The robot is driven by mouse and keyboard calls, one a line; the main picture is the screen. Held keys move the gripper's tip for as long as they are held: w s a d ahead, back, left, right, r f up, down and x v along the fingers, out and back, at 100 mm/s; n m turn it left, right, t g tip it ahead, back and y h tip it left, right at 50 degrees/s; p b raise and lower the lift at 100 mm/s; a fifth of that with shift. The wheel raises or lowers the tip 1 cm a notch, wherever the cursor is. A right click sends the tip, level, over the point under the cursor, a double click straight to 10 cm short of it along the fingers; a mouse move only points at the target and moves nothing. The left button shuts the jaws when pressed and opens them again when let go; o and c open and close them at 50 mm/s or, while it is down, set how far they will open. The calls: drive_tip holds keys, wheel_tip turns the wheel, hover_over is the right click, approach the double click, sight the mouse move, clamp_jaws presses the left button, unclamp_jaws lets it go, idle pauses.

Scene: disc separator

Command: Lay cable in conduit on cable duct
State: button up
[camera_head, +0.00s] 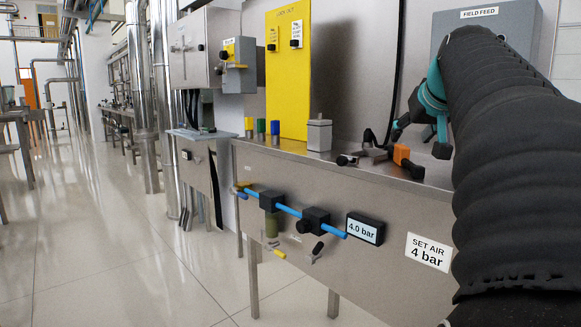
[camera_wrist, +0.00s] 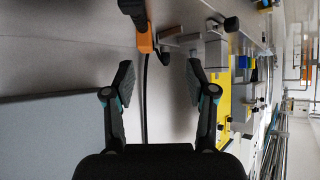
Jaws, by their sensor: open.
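A thin black cable (camera_head: 401,60) runs down the grey wall panel behind the bench in the head view. In the wrist view the black cable (camera_wrist: 145,115) passes between my spread fingers. In the wrist view my gripper (camera_wrist: 160,82) shows both fingers apart with no object clamped. I cannot tell whether a finger touches the cable. I cannot clearly make out which part is the cable duct or conduit.
An orange-and-black tool (camera_head: 403,157) lies on the steel bench (camera_head: 335,163) below my gripper. A grey block (camera_head: 319,135) and several coloured cylinders stand to its left. The grey FIELD FEED box (camera_head: 452,32) is beside my arm. A yellow board (camera_head: 288,85) covers the wall further left.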

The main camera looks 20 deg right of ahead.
sight(404, 147)
drive_tip(key=d, duration=0.2)
drive_tip(key=shift+d+r, duration=0.35)
drive_tip(key=shift+r, duration=0.05)
drive_tip(key=x, duration=0.4)
drive_tip(key=b+x, duration=0.1)
drive_tip(key=x, duration=0.3)
drive_tip(key=shift+w+d+r, duration=0.15)
drive_tip(key=shift+w+r, duration=0.05)
drive_tip(key=shift+r, duration=0.05)
drive_tip(key=shift+w+r+x, duration=0.1)
drive_tip(key=shift+r+x, duration=0.05)
drive_tip(key=shift+x, duration=0.75)
drive_tip(key=shift+w+r+x, duration=0.1)
drive_tip(key=shift+r+x, duration=0.05)
drive_tip(key=shift+x, duration=0.75)
drive_tip(key=shift+w+r+x, duration=0.1)
drive_tip(key=shift+r+x, duration=0.05)
drive_tip(key=shift+x, duration=0.75)
drive_tip(key=shift+s+d, duration=0.1)
drive_tip(key=shift+d, duration=0.1)
clamp_jaws()
